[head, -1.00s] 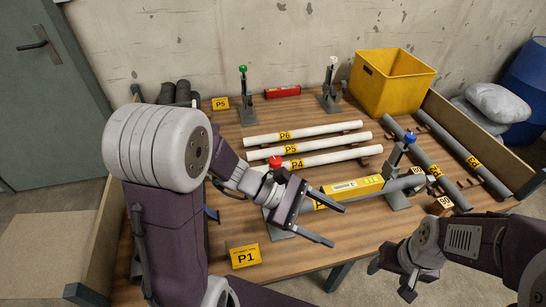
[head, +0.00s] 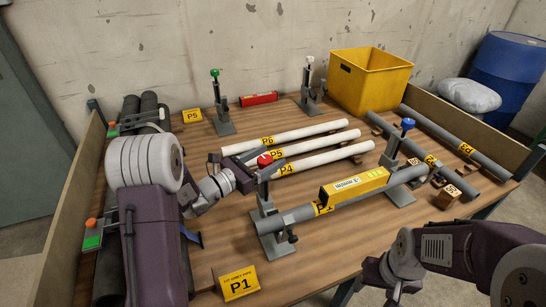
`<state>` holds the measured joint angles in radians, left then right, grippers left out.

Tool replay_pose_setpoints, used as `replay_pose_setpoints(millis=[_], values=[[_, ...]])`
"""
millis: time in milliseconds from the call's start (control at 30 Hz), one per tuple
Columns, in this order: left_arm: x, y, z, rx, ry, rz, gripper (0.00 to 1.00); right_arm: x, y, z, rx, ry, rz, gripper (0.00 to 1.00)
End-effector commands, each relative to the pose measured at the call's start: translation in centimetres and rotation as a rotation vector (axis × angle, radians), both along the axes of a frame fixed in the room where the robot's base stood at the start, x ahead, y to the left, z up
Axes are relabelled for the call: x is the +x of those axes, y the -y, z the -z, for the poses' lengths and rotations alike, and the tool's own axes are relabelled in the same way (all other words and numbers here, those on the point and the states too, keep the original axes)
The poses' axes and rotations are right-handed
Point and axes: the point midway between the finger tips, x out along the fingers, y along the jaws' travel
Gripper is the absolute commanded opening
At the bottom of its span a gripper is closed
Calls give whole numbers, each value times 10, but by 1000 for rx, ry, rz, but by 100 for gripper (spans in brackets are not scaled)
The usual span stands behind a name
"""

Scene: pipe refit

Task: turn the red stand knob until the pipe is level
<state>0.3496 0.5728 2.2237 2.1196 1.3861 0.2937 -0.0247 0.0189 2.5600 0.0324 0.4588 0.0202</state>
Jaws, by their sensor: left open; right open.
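The red knob (head: 264,160) tops the near-left stand (head: 267,205). The grey pipe (head: 296,214) rests on this stand and on the blue-knobbed stand (head: 391,158) to its right. A yellow spirit level (head: 354,186) lies along the pipe; its bubble is too small to read, so I cannot tell whether the pipe is level. My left gripper (head: 246,168) is open, just left of the red knob and close to it; I cannot tell whether they touch. My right gripper (head: 384,280) is open and empty, low in front of the table, away from the pipe.
Several white pipes (head: 300,133) lie behind the stand. Green-knobbed (head: 219,105) and white-knobbed (head: 308,90) stands are at the back. A yellow bin (head: 371,82) stands back right. A P1 sign (head: 239,284) is at the front left. Dark pipes (head: 107,200) lie left.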

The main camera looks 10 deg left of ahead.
Motion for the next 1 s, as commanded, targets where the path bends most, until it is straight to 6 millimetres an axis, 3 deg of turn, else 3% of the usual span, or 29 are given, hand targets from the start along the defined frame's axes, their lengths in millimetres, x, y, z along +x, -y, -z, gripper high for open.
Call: replay_pose_setpoints(millis=[167,433,667,1000], values=[[15,12,0,2,1,1,65,0,0,2,0,0,0,64],[17,13,0,1,-1,-1,65,0,0,2,0,0,0,64],[17,13,0,1,0,-1,2,0,0,2,0,0,0,64],[16,13,-1,1,1,59,3,0,0,-2,0,0,0,64]])
